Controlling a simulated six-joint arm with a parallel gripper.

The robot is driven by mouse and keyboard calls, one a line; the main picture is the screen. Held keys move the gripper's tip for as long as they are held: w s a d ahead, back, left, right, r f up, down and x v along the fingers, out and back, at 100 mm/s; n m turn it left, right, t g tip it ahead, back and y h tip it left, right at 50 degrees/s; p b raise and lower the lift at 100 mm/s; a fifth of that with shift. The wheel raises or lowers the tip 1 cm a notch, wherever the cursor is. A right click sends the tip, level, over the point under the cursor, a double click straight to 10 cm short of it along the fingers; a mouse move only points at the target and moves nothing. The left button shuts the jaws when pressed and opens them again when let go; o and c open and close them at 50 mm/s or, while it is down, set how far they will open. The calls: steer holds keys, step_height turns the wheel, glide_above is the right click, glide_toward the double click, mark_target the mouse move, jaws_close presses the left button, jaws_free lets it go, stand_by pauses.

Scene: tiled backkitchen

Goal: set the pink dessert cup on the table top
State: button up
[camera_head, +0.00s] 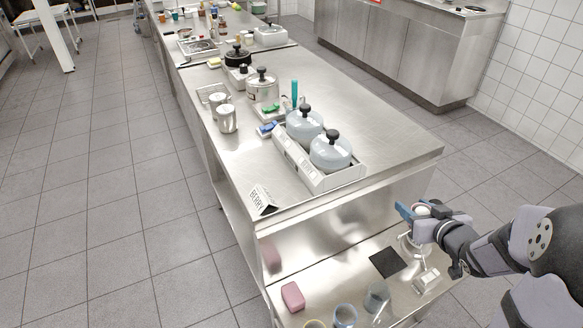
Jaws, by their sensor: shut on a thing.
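My gripper (418,212) is at the right, beyond the table's near right corner and in front of the lower shelf. Its blue-grey fingers are shut on a small pale, pinkish thing (424,211), which I take for the pink dessert cup. The fingers hide most of it, so its shape and tilt are unclear. The steel table top (380,128) is to the left of my gripper and reaches away to the back. The held thing is apart from the table top.
A white tray (318,184) with two lidded pots stands near the table's front. A BERRY sign (262,198) stands at the front left corner. Bare steel lies right of the tray. The lower shelf (345,270) holds a pink block (293,296), a dark square (388,262) and several cups.

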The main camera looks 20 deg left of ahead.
steer(key=w+a+r+n+g+y+p, duration=0.25)
steer(key=a+r+p, duration=0.25)
steer(key=a+r, duration=0.8)
steer(key=w+a+r+n+g+y+p, duration=0.1)
steer(key=w+a+r+n+y+p, duration=0.3)
steer(key=a+r, duration=0.95)
steer(key=h+p, duration=0.1)
steer(key=p, duration=0.2)
glide_above(253, 171)
step_height(253, 171, down, 9)
steer(key=shift+g, duration=0.45)
steer(key=shift+f+b, duration=0.65)
steer(key=shift+f, duration=4.45)
steer(key=shift+f, duration=0.1)
steer(key=shift+f, duration=0.1)
steer(key=o, duration=1.1)
steer(key=shift+c, duration=0.2)
